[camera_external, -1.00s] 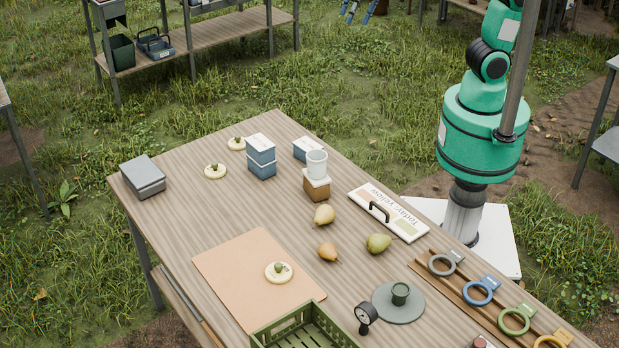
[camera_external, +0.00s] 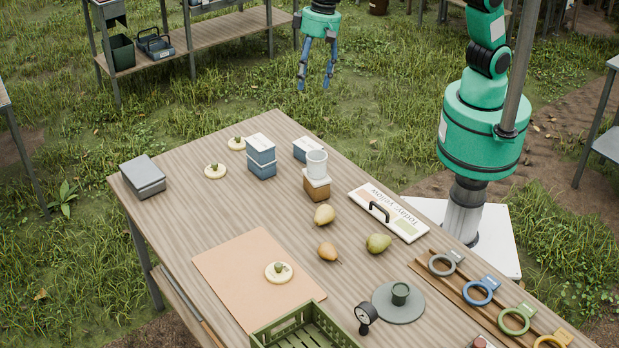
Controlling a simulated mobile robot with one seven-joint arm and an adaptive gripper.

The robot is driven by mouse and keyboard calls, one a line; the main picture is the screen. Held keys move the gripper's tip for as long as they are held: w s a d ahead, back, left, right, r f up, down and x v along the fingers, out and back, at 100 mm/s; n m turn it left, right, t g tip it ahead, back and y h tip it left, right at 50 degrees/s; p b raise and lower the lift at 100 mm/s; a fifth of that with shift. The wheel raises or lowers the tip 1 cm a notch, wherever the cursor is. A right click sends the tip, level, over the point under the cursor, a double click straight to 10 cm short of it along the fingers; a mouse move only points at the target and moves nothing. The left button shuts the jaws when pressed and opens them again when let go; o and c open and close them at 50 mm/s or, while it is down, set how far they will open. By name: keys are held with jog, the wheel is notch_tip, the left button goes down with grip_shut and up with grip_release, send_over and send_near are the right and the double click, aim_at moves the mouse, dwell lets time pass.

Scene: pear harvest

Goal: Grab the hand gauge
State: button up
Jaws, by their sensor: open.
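A small black dial gauge (camera_external: 366,313) with a round face stands at the front of the wooden table, beside a grey round plate. Several coloured ring gauges lie in a row on a wooden rack at the right, among them a grey ring (camera_external: 441,264), a blue ring (camera_external: 478,292) and a green ring (camera_external: 514,320). I cannot tell for certain which is called the hand gauge. My gripper (camera_external: 314,87) hangs fingers down beyond the table's far edge. Its blue fingers are apart and empty, far from all these gauges.
Three pears, one of them green (camera_external: 378,243), lie mid-table. A dark cup (camera_external: 400,293) stands on the grey plate (camera_external: 415,309). A green crate (camera_external: 268,338) is at the front edge.

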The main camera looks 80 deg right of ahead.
jog(key=s+a+f, duration=0.1)
jog(key=a+f, duration=0.2)
jog(key=a, duration=0.3)
jog(key=s+a+f, duration=0.1)
jog(key=a+f, duration=0.2)
jog(key=a, duration=0.4)
jog(key=m+g+h+p, duration=0.1)
jog(key=m+g+p, duration=0.1)
jog(key=m, duration=0.1)
send_over(369, 305)
notch_tip(369, 305, down, 23)
jog(key=shift+w+d+f, duration=0.1)
jog(key=shift+d+f, duration=0.05)
jog(key=shift+f, duration=0.1)
jog(key=shift+f, duration=4.2)
jog(key=shift+f, duration=2.6)
